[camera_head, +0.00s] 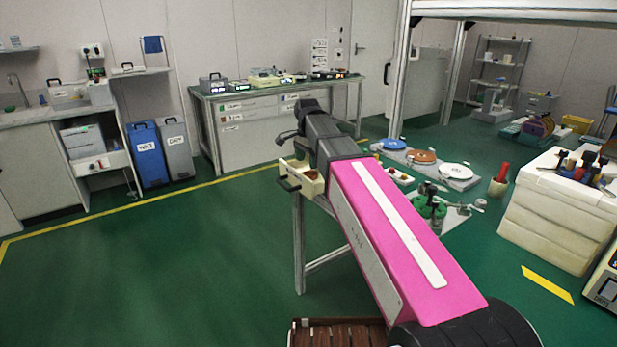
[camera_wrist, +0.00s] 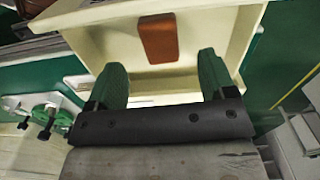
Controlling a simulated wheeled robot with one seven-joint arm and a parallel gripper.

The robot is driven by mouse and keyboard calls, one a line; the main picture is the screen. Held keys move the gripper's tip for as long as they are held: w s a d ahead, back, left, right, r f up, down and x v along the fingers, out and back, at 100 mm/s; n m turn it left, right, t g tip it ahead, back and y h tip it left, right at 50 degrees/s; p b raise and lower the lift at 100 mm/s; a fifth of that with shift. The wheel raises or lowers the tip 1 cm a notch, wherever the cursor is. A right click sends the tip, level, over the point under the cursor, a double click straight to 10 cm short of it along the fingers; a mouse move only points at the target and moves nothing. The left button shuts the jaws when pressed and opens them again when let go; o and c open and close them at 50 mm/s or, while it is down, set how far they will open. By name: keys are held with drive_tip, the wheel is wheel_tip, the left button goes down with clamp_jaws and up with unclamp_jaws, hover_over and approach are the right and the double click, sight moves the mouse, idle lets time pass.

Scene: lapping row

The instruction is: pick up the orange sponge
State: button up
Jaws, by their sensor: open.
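The orange sponge (camera_wrist: 158,38) is a small orange-brown block lying on the floor of an open cream drawer (camera_wrist: 208,28) in the wrist view. Nothing is between the fingers. In the head view my arm hides the fingers.
The drawer's walls surround the sponge. The bench above carries blue, brown and white discs (camera_head: 424,156) and a green fixture (camera_head: 430,205). A white block stack (camera_head: 560,220) stands at right. A wooden crate (camera_head: 335,334) is at the bottom. Green floor at left is clear.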

sight(308, 173)
drive_tip(key=shift+w+d+f, duration=0.1)
drive_tip(key=shift+f, duration=1.35)
drive_tip(key=shift+d+f, duration=0.1)
drive_tip(key=shift+f, duration=1.35)
drive_tip(key=c, duration=1)
